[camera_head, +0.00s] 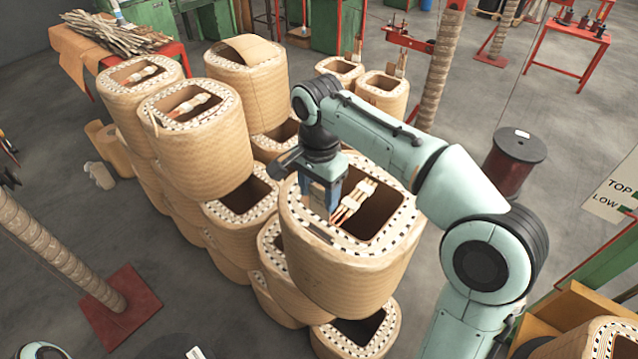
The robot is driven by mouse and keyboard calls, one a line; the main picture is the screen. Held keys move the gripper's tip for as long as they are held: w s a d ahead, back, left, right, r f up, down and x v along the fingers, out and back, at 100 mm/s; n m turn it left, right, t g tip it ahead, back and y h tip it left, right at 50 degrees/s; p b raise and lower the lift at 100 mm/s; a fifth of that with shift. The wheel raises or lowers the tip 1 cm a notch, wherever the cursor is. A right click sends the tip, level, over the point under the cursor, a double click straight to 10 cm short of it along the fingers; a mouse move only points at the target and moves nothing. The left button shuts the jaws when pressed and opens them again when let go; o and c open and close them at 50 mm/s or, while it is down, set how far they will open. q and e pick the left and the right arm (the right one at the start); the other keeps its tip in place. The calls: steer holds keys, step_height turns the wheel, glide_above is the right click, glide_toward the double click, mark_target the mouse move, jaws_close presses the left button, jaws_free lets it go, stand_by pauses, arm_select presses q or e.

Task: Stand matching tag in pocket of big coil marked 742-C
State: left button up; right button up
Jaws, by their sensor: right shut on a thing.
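My right gripper (326,207) reaches in from the right and points down at the left part of the top of a big tan coil (335,270) in the middle. It is shut on a small tan piece (316,197), which looks like a tag and is partly hidden by the fingers. I cannot tell whether it touches the coil. The coil has a dark square opening with pale leads and a black-and-white dotted rim. I cannot read any number on the coil or the tag. My left gripper is not in view.
Other big coils stand stacked on the left, one (200,140) with leads in its opening. Smaller coils (383,92) stand behind. A dark red spool (513,160) is at the right. A wrapped post (60,250) on a red base stands at the left.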

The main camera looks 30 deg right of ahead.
mark_target(319, 209)
step_height(319, 209, down, 2)
steer(key=shift+s+f, duration=0.1)
steer(key=shift+f+b, duration=1)
steer(key=shift+f, duration=0.55)
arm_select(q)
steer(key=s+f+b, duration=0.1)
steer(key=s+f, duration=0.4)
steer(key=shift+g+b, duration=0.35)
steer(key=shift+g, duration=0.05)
arm_select(e)
steer(key=shift+f, duration=1.95)
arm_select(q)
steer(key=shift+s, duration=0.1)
arm_select(e)
steer(key=o, duration=1.1)
